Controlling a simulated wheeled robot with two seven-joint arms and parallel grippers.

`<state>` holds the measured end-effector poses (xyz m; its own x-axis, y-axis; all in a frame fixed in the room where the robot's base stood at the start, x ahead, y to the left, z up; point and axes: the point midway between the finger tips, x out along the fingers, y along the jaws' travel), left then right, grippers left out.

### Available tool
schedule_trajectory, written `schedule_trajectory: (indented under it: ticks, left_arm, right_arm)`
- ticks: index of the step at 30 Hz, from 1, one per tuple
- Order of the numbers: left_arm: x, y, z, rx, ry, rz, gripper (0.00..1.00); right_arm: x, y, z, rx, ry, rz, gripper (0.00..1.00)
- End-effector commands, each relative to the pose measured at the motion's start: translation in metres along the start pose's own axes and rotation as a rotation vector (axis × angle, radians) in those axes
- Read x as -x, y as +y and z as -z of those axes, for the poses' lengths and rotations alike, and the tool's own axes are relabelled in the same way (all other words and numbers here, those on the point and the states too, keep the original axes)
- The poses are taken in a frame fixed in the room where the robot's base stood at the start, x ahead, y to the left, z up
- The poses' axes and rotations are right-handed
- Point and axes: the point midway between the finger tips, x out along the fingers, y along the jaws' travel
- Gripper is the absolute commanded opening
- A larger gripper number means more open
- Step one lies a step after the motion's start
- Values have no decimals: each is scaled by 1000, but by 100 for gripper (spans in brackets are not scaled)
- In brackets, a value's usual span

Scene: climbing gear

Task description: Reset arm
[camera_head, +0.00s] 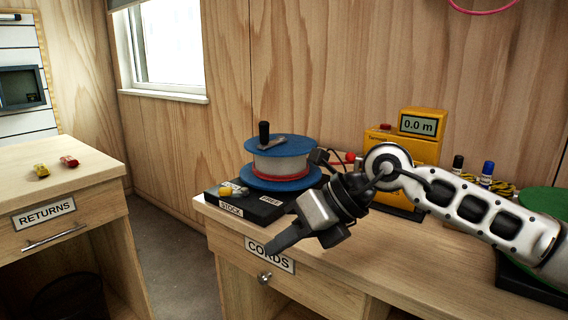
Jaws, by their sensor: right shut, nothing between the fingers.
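My right arm comes in from the right, and its gripper (270,250) is shut and empty. The gripper points down and left, in front of the front edge of the cords counter (400,255). In the picture its tip overlaps the CORDS label (281,262) on the drawer front. My left gripper is out of view.
A blue reel (290,148) stands on a black base (258,210) labelled STOCK and FREE. Behind my arm is a yellow meter (418,135) reading 0.0 m. The returns counter (60,190) holds yellow (41,171) and red (69,161) items. Floor shows between the counters.

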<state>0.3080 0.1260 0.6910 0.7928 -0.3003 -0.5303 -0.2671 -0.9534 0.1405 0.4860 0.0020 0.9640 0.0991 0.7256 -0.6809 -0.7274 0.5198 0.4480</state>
Motion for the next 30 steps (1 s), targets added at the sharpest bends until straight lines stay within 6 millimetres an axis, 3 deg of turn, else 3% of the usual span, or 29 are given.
schedule_trajectory:
  ticks: [1, 3, 6, 10, 14, 17, 20, 24, 27, 29, 30]
  left_arm:
    - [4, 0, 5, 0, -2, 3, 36]
    - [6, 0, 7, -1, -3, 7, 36]
    - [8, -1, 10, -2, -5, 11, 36]
    - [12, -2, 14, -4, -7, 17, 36]
    - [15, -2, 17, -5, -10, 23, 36]
    - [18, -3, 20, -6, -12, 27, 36]
    - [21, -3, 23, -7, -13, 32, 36]
    - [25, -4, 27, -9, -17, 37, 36]
    - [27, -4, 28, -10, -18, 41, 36]
    - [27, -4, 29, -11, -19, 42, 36]
    - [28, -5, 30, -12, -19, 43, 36]
  right_arm:
    - [-19, 30, 6, -68, -39, -170, 0]
    - [-31, 64, 8, -177, -115, -379, 0]
    - [-31, 98, 5, -376, -241, -644, 0]
    - [-16, 109, -2, -707, -428, -922, 0]
    - [0, 81, 2, -1102, -625, -1110, 0]
    - [4, 41, 23, -1440, -776, -1184, 0]
    - [0, -1, 66, -1799, -918, -1193, 0]
    - [-15, -45, 157, -2311, -1081, -1097, 0]
    - [-26, -55, 222, -2606, -1151, -985, 0]
    - [-31, -54, 254, -2742, -1176, -917, 0]
    - [-33, -53, 273, 2749, 1158, 854, 0]
